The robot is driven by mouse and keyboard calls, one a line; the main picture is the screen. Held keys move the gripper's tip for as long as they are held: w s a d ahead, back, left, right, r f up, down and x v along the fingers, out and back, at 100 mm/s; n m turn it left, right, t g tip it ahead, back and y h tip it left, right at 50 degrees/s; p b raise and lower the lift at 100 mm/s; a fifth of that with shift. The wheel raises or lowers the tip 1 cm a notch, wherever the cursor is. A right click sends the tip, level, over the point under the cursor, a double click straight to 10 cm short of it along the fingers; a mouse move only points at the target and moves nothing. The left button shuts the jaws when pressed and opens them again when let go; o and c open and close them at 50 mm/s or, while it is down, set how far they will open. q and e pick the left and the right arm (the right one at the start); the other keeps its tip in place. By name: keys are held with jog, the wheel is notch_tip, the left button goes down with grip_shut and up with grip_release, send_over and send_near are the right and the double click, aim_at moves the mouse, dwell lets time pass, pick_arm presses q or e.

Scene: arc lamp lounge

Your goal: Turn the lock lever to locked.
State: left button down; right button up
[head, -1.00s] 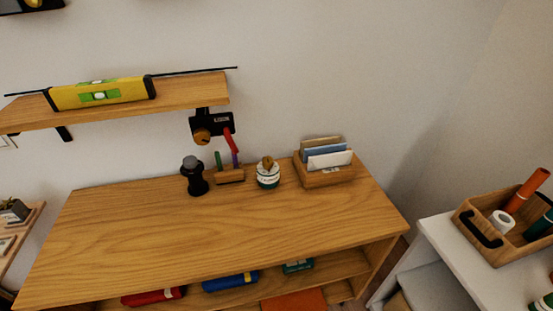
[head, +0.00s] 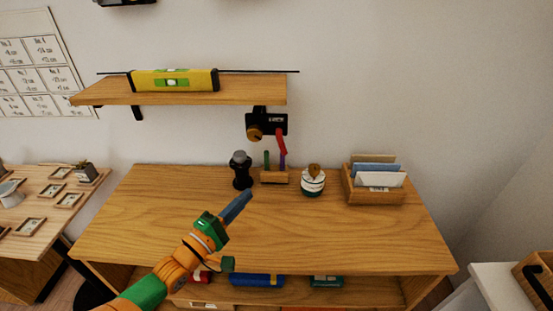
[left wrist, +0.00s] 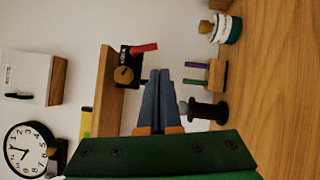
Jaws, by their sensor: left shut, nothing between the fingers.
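The lock lever (head: 282,143) is a red handle on a black plate (head: 273,124) with a round brass knob (head: 255,134), mounted on the wall just under the shelf. In the head view it hangs down and slightly right. It also shows in the left wrist view as the red lever (left wrist: 144,48) beside the black plate. My left gripper (head: 243,198) is shut and empty, above the cabinet top, in front of and below the lever and apart from it. Its blue fingers (left wrist: 158,90) are together in the left wrist view. My right gripper is not in view.
The wooden shelf (head: 190,94) with a yellow level (head: 175,80) juts out above. On the cabinet top (head: 300,235) stand a black pepper mill (head: 241,171), a small pen block (head: 274,177), a white jar (head: 313,182) and a card holder (head: 375,192). The cabinet top's front is clear.

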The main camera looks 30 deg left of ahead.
aim_at(282, 152)
pick_arm(q)
jog(key=shift+a+r+n+t, duration=0.2)
jog(key=shift+r+n+t, duration=0.1)
jog(key=shift+r, duration=0.3)
jog(key=shift+w, duration=0.1)
jog(key=w+r+p, duration=0.1)
jog(key=w+r, duration=0.1)
jog(key=w, duration=1.1)
jog(key=shift+w+d, duration=0.15)
jog(key=shift+w, duration=0.2)
jog(key=shift+d+n+b, duration=0.15)
jog(key=shift+n+b, duration=0.25)
